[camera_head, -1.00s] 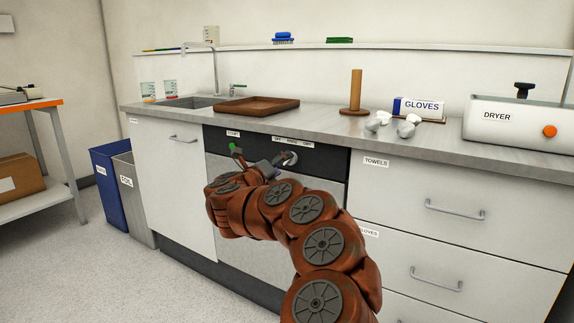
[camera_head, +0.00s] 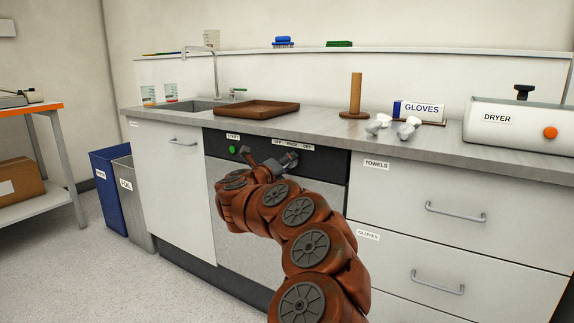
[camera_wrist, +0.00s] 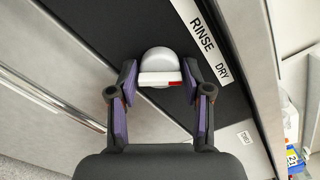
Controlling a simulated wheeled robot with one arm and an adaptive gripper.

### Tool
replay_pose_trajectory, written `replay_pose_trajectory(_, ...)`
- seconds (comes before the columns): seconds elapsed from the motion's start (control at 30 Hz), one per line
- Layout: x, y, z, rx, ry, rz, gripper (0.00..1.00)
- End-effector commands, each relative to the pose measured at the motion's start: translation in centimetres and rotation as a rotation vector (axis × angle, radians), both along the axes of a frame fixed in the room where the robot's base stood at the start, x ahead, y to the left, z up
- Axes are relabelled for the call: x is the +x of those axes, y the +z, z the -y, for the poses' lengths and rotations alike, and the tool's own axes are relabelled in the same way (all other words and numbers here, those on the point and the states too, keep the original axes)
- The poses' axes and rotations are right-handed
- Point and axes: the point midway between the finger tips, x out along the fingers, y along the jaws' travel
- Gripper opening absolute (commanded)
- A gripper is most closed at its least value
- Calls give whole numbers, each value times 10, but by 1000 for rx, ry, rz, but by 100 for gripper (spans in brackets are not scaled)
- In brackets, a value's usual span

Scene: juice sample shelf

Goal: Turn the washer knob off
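The washer (camera_head: 235,190) is built in under the counter, with a dark control panel (camera_head: 325,163). In the wrist view its silver round knob (camera_wrist: 160,56) has a pale bar across it with a red mark toward the right end. Small labels OFF, RINSE and DRY (camera_head: 292,143) run above the knob; the wrist view shows RINSE and DRY, not OFF. My gripper (camera_head: 275,158) is at the panel and hides most of the knob in the head view. In the wrist view my gripper (camera_wrist: 159,72) has its fingers apart, one on each side of the knob; firm contact cannot be told.
A green START button (camera_head: 232,150) is on the panel's left. The counter edge (camera_head: 330,138) overhangs just above. Drawers with handles (camera_head: 455,212) stand at the right, a cupboard (camera_head: 170,180) at the left. A brown tray (camera_head: 257,109) lies on the counter.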

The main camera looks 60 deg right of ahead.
Motion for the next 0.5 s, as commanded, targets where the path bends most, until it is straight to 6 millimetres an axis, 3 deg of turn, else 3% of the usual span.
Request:
replay_pose_trajectory(0.07, 0, 0, 0, 0, 0, 0, 38)
replay_pose_trajectory(0.33, 0, 0, 0, 0, 0, 0, 9)
replay_pose_trajectory(0.5, 0, 1, 0, 0, 0, -6, 8)
